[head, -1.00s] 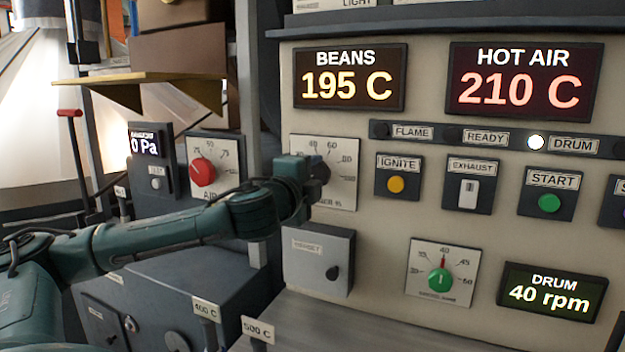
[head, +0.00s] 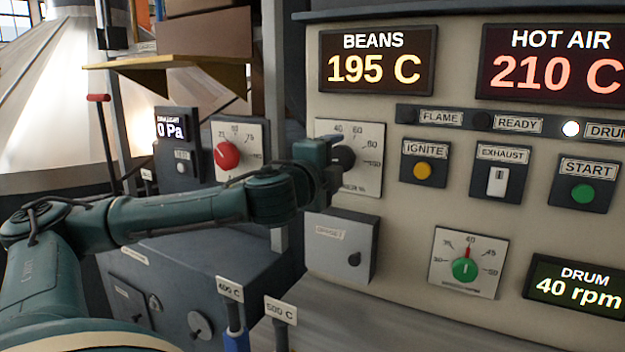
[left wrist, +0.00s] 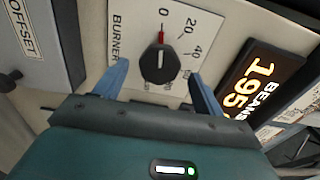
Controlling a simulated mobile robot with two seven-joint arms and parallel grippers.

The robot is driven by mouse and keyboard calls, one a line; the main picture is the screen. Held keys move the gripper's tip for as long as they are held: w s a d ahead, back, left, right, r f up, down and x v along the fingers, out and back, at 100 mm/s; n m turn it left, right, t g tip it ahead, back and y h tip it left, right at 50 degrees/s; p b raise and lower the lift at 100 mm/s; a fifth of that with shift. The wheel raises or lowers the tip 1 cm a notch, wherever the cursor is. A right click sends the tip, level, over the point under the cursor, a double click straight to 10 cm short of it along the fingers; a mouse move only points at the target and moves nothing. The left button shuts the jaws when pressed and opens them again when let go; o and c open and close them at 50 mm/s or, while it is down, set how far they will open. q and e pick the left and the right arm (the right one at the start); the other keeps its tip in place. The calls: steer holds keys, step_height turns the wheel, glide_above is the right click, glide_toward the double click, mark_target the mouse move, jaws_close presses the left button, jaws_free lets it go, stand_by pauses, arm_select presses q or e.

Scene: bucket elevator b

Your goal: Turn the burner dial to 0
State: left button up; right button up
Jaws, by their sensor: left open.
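The burner dial (left wrist: 159,63) is a black knob on a white scale plate, seen close up in the left wrist view. Its red pointer points at the 0 mark. In the head view the knob (head: 343,158) shows just right of my left gripper (head: 334,158), which hides the left part of the plate. My left gripper is open in front of the dial. Its two blue fingers show in the left wrist view (left wrist: 158,72), one on each side of the knob and apart from it. My right gripper is out of view.
The offset box (head: 341,243) juts out below the dial. The red air dial (head: 227,155) is to the left, and the ignite button (head: 422,170) is to the right. The beans display (head: 377,62) hangs above. Tagged handles (head: 232,315) stand at the lower front.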

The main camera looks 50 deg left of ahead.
arm_select(q)
steer(key=b+v, duration=0.9)
steer(key=v, duration=0.2)
steer(key=shift+s, duration=0.25)
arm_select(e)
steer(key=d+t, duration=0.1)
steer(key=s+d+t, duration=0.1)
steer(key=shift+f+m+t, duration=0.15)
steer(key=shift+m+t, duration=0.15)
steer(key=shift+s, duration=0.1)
